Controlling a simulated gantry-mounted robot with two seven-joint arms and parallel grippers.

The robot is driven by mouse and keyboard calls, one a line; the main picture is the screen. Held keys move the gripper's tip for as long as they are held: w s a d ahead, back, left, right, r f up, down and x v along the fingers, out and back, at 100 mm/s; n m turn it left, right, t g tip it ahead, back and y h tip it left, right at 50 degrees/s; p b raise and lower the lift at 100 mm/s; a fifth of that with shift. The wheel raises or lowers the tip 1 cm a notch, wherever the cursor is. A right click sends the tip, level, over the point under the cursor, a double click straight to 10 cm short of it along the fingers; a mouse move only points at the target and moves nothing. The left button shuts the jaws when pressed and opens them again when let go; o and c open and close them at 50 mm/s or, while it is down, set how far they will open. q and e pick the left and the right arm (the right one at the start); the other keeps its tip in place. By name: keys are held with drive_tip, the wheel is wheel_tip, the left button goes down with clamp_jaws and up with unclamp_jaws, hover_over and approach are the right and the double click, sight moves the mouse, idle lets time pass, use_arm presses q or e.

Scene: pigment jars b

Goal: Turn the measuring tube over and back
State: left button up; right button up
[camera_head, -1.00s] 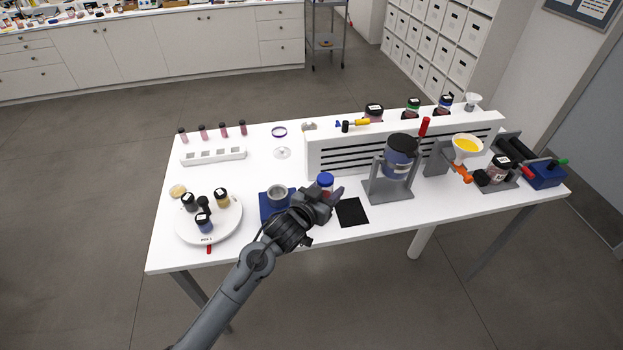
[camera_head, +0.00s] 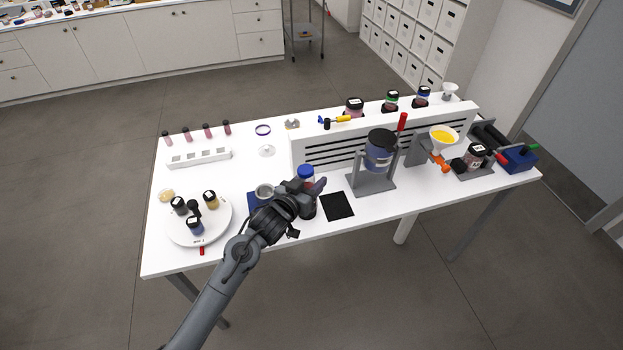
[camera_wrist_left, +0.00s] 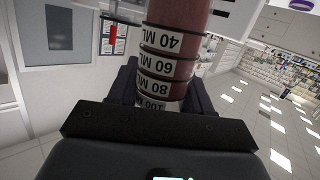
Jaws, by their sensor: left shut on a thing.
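The measuring tube, with its blue cap (camera_head: 306,172) on top, stands about upright in my left gripper (camera_head: 310,189), left of the black mat. The gripper is shut on it and hides much of its body. In the left wrist view the tube (camera_wrist_left: 172,62) shows reddish contents and white bands marked 40 to 100 ML. That view is upside down, with the white table at its top. The two dark fingers (camera_wrist_left: 165,88) flank the tube near the 100 ML band. I cannot tell whether the tube's foot touches the table. My right gripper is not in view.
A grey cup (camera_head: 264,190) on a blue base (camera_head: 253,203) stands close left of the gripper. The round white tray (camera_head: 216,235) with several jars is further left. The black mat (camera_head: 337,206), the jar cradle (camera_head: 371,184) and the slotted white rack (camera_head: 299,152) lie right and behind.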

use_arm(q)
drive_tip(key=n+p, duration=0.1)
drive_tip(key=n+h+p, duration=0.1)
drive_tip(key=n, duration=0.1)
drive_tip(key=n+p, duration=0.1)
drive_tip(key=shift+w+a+r, duration=0.2)
drive_tip(key=shift+a, duration=0.1)
wheel_tip(320, 180, down, 4)
drive_tip(key=n+h, duration=0.1)
drive_tip(key=n, duration=0.6)
drive_tip(key=n+t+h, duration=0.1)
drive_tip(key=n, duration=0.6)
drive_tip(key=n+t+h+p, duration=0.1)
drive_tip(key=n, duration=0.6)
drive_tip(key=shift+w+a+r, duration=0.1)
drive_tip(key=shift+a+r, duration=0.05)
drive_tip(key=shift+r, duration=0.05)
